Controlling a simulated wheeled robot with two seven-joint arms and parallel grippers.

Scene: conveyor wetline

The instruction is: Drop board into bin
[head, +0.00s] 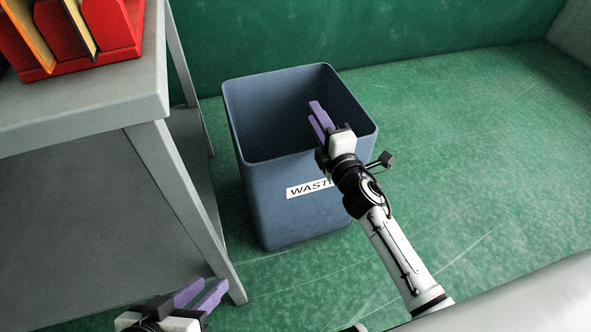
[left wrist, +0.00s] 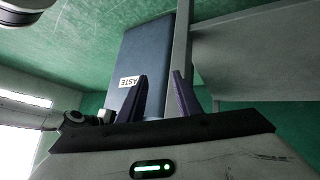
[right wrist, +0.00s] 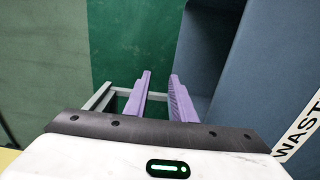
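The blue waste bin (head: 275,200) stands upright on the green floor, its mouth open. No board shows inside the part I can see; its bottom is hidden. My right gripper (head: 317,112) is over the bin's mouth near its right side, open and empty. In the right wrist view its purple fingers (right wrist: 158,76) are apart with nothing between them, and the bin (right wrist: 268,75) is at the right. My left gripper (head: 208,287) is low at the bottom left, open and empty, beside the table leg. The bin also shows in the left wrist view (left wrist: 150,50) beyond the left fingers (left wrist: 159,78).
A grey table (head: 80,108) stands left of the bin. On it a red rack (head: 108,28) holds upright yellow and cream boards. A green wall (head: 380,25) is behind the bin. The floor (head: 480,150) to the right is clear.

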